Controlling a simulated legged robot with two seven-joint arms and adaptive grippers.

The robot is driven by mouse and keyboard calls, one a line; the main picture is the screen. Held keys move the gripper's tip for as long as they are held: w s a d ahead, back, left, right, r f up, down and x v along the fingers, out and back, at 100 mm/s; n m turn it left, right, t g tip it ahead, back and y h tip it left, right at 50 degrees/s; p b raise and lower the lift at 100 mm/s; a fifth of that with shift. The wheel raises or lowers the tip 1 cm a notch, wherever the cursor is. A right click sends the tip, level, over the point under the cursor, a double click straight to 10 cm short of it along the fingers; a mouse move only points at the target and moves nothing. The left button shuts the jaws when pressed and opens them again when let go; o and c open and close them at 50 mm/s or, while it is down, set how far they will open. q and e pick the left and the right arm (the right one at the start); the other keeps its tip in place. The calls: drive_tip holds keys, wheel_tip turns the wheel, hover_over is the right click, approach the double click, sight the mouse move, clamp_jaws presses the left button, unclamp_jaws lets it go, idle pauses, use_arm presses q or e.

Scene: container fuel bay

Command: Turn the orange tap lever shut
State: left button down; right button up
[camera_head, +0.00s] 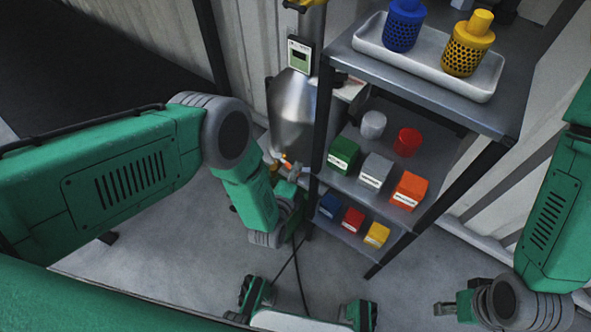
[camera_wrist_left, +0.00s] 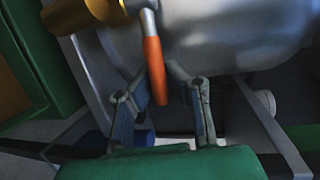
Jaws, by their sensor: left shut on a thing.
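The orange tap lever (camera_wrist_left: 154,65) hangs down from a brass tap (camera_wrist_left: 85,14) on a silver tank in the left wrist view. My left gripper (camera_wrist_left: 163,82) is shut on the lever, with a finger on each side of it. In the head view, my left gripper (camera_head: 288,178) is low at the front of the silver tank (camera_head: 292,110), largely hidden by its own arm. Only a small orange spot of the lever (camera_head: 285,157) shows there. My right gripper (camera_head: 443,308) is at the lower right, away from the tank; its finger gap is unclear.
A metal shelf (camera_head: 430,88) stands right of the tank, close to my left arm. It bears a white tray (camera_head: 425,72) with blue and yellow canisters. Lower shelves hold cups and several coloured boxes. A dark cable (camera_head: 299,275) runs over the floor. Floor at the lower right is clear.

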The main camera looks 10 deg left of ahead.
use_arm(q)
drive_tip(key=shift+f, duration=0.1)
drive_tip(key=c, duration=1.5)
unclamp_jaws()
drive_tip(key=shift+d, duration=0.1)
drive_tip(key=shift+o, duration=0.2)
drive_tip(key=shift+s, duration=0.15)
drive_tip(key=v, duration=1.1)
drive_tip(key=shift+s, duration=0.35)
